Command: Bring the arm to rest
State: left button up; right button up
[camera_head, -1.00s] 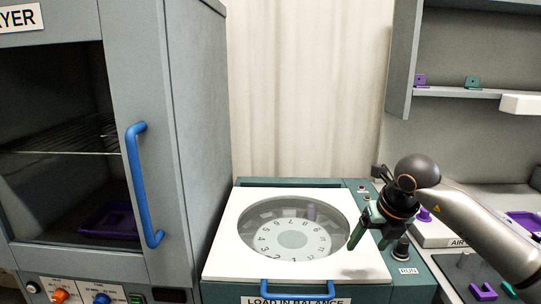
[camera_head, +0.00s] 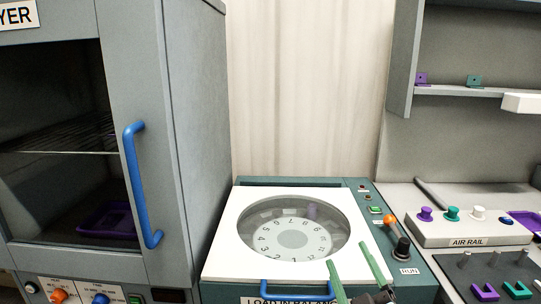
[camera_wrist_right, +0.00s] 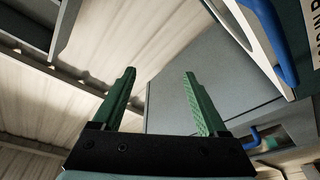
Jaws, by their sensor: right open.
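My right gripper (camera_head: 352,272) is at the bottom of the head view, in front of the spinner's right front part. Its two green fingers are apart and nothing is between them. In the right wrist view the gripper (camera_wrist_right: 160,95) also shows open and empty, pointing toward the ceiling and a grey cabinet. The rest of my right arm is out of the head view. My left gripper is not in view.
The spinner's white lid (camera_head: 222,262) is closed, with a round window over a numbered dial (camera_head: 290,240) and a blue handle (camera_head: 297,292). A dryer cabinet with a blue handle (camera_head: 142,185) stands left. An air rail (camera_head: 468,240) with coloured knobs is at right.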

jog(key=s+d+f+m+g+h, duration=0.25)
jog(key=s+f+g, duration=0.2)
jog(key=f, duration=0.35)
jog(key=s+d+f+m+g+h, duration=0.25)
jog(key=s+d+f+g, duration=0.2)
jog(key=f, duration=0.35)
jog(key=s+f+m+g+y, duration=0.1)
jog(key=s+f+g, duration=0.35)
jog(key=s, duration=0.45)
jog(key=s+f+m+g+y, duration=0.1)
jog(key=s+f+g, duration=0.2)
jog(key=s+f, duration=0.35)
pick_arm(q)
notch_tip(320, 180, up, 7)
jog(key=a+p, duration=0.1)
jog(key=p, duration=0.6)
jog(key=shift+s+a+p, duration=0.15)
jog(key=shift+p, duration=0.2)
pick_arm(e)
jog(key=shift+w+a+f+t+y, duration=0.3)
jog(key=shift+a+f+t+y, duration=0.15)
jog(key=shift+a+t, duration=0.45)
jog(key=shift+w+a+f+t+y, duration=0.25)
jog(key=shift+a+f+t+y, duration=0.15)
jog(key=shift+a+t, duration=0.45)
jog(key=shift+w+a+f+t+y, duration=0.4)
jog(key=shift+a+t, duration=0.35)
jog(key=shift+t, duration=0.25)
jog(key=shift+s, duration=0.1)
